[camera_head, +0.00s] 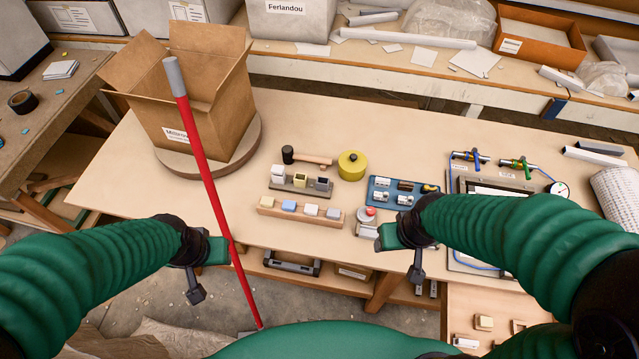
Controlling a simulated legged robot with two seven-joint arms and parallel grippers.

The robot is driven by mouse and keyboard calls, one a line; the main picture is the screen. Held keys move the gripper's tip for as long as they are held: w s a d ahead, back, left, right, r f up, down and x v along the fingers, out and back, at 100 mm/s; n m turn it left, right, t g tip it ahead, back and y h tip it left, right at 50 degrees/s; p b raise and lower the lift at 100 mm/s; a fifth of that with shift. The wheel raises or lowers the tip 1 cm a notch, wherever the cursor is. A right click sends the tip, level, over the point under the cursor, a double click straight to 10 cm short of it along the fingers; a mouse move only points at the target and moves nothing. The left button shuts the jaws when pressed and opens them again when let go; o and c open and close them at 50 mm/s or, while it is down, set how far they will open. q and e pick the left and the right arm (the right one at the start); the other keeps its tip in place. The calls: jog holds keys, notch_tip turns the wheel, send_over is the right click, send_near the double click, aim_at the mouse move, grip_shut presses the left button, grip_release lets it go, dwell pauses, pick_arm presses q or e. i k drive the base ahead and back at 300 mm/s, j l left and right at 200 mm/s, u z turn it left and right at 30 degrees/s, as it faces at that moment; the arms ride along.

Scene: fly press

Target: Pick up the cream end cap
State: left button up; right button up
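A small cream end cap (267,201) sits at the left end of a wooden rack (300,217) on the table, beside a bluish cap (289,205) and two pale caps. My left gripper (213,258) is left of and nearer than the rack, apart from the cap. Its fingers are small and partly hidden, so I cannot tell if it is open. My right gripper (402,250) is over the table's front edge, right of the rack and apart from the cap. Its finger opening does not show clearly.
A red pole (200,155) rises beside my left gripper; contact is unclear. Behind the rack are a dark block holder (299,186), a mallet (312,158) and a yellow round tin (351,165). A blue tray (380,182) and red button (367,213) stand right. An open carton (200,118) stands left.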

aim_at(485, 321)
jog(key=k+l, duration=0.15)
jog(key=l, duration=0.15)
jog(key=k+l, duration=0.15)
jog(key=l, duration=0.2)
jog(key=k+l+z, duration=0.1)
jog(key=l, duration=0.2)
jog(key=k+l, duration=0.2)
jog(key=l, duration=0.15)
